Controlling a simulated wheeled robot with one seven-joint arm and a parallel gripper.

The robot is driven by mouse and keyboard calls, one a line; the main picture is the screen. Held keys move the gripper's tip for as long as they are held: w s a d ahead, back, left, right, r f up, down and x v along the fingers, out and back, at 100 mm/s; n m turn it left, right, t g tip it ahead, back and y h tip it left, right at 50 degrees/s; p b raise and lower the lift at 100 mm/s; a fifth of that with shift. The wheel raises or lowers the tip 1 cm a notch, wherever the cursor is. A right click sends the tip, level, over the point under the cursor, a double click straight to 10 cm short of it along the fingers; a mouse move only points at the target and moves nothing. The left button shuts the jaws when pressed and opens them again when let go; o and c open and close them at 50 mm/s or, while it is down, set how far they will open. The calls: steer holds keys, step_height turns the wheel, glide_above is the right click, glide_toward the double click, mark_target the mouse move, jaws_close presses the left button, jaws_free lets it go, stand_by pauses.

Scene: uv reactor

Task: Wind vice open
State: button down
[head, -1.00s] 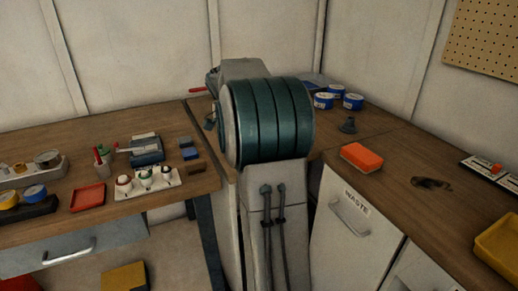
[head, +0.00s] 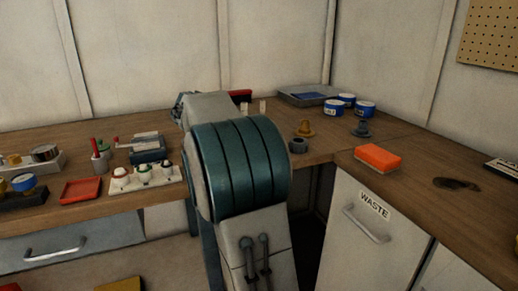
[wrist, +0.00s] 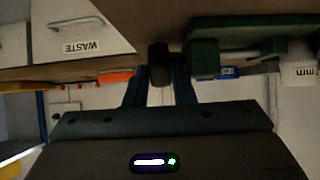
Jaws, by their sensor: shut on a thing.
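The green vice (wrist: 225,55) shows in the wrist view at the top right, with a pale rod between its green parts. A dark round knob (wrist: 159,58) sits beside it, to its left. My gripper (wrist: 159,82) has its two blue fingers on either side of this knob and is shut on it. In the head view my own arm hides the gripper and the vice.
An orange block (head: 377,158) lies on the right bench above the WASTE cupboard (head: 360,215). Blue tins (head: 347,102), a brass piece (head: 304,129) and a dark ring-shaped piece (head: 298,145) stand near the corner. A white holder (head: 145,176) and red tray (head: 81,190) are on the left.

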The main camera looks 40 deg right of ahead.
steer(key=shift+f, duration=0.1)
steer(key=c, duration=1.5)
jaws_free()
steer(key=p+v, duration=0.2)
steer(key=v, duration=1.2)
steer(key=shift+p, duration=0.35)
steer(key=shift+f, duration=0.1)
